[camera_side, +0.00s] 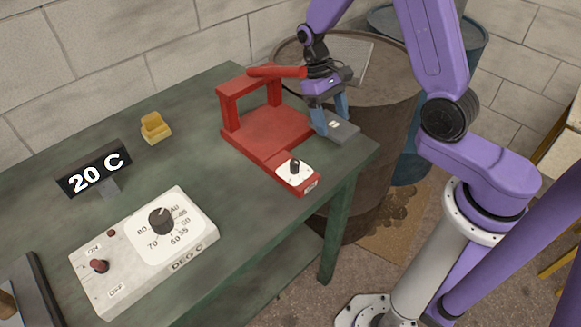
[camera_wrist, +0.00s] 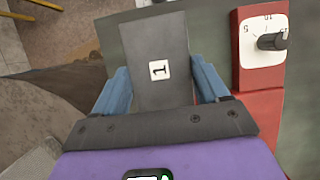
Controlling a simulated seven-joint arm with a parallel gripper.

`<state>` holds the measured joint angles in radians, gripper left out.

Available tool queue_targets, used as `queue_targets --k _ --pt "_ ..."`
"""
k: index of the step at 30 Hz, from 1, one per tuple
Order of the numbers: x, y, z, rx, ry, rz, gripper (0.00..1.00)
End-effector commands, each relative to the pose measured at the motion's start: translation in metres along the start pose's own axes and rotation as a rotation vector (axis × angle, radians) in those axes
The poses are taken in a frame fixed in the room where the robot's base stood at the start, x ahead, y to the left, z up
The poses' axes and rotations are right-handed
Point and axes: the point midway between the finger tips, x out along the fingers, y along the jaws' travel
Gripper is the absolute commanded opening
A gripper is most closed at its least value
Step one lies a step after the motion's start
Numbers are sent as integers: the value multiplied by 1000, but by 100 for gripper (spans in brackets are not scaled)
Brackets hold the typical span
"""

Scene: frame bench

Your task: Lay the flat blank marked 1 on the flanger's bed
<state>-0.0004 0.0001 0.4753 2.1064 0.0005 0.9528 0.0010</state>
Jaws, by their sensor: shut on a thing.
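A dark grey flat blank (camera_wrist: 152,40) with a white label marked 1 is between the blue fingers of my gripper (camera_wrist: 164,95) in the wrist view. My gripper (camera_side: 330,120) is shut on the blank, and the blank (camera_side: 345,133) also shows in the side view by the right edge of the bench. The red flanger stands just left of it, with its flat bed (camera_side: 268,132), an upright frame and a white dial (camera_side: 296,171) at its front. The blank is beside the bed; its exact height above the bench is hard to tell.
A white control box (camera_side: 145,250) with a knob and switch, a 20 C display (camera_side: 94,172) and a yellow holder (camera_side: 155,128) are on the green bench (camera_side: 215,190). The flanger's red lever (camera_side: 275,71) is near my wrist. Drums stand behind the bench.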

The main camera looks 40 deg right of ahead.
Motion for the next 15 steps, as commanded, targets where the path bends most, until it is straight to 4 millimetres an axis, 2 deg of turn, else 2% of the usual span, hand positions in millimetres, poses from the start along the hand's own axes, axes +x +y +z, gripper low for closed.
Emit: queue_targets --k 4,7,15 --pt "-12 0 4 -1 5 0 32" --pt "-33 0 12 -1 9 0 32" --pt "-128 0 51 -1 15 0 32"
